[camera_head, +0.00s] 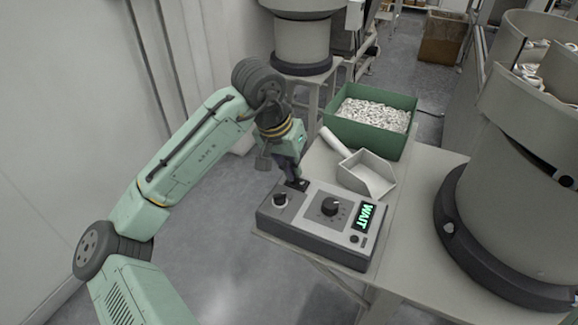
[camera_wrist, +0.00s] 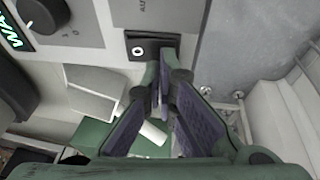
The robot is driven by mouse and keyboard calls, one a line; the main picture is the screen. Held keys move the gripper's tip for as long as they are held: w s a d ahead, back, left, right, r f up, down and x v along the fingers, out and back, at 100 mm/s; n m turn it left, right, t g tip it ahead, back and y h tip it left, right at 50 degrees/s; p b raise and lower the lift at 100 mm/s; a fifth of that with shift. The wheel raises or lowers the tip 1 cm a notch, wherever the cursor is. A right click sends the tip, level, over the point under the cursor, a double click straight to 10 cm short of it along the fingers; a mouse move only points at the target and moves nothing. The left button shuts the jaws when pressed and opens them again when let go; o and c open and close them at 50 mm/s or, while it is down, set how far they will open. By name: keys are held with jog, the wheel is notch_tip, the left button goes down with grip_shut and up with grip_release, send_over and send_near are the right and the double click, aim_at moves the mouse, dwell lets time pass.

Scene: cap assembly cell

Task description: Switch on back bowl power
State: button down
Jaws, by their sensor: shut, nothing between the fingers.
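The grey control box (camera_head: 322,222) stands at the table's near left corner. Its black power switch (camera_head: 303,185) sits at the back left of its top. In the wrist view the switch (camera_wrist: 140,50) shows a white O mark on its left part. My gripper (camera_head: 296,178) is shut and empty, pointing down at the switch. In the wrist view my fingertips (camera_wrist: 164,68) overlap the switch's right part; I cannot tell if they touch it. The box's lit display (camera_head: 365,215) reads WAIT. The back bowl feeder (camera_head: 302,42) stands behind on its own stand.
A grey scoop (camera_head: 368,176) lies on the table (camera_head: 412,225) just behind the box. A green bin (camera_head: 372,145) of white parts stands behind the scoop. A large bowl feeder (camera_head: 505,185) is at right. Two dials (camera_head: 331,206) are on the box. The left floor is clear.

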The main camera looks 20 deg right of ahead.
jog(key=shift+s+d+r+p, duration=0.2)
jog(key=shift+s+d+p, duration=0.25)
jog(key=shift+s, duration=0.2)
jog(key=shift+w+r+p, duration=0.15)
jog(key=shift+r+p, duration=0.45)
jog(key=shift+p, duration=0.1)
notch_tip(320, 180, up, 4)
jog(key=p, duration=0.4)
jog(key=shift+w+a, duration=0.1)
notch_tip(320, 180, up, 8)
jog(key=b, duration=0.2)
send_over(284, 187)
jog(key=shift+r, duration=0.1)
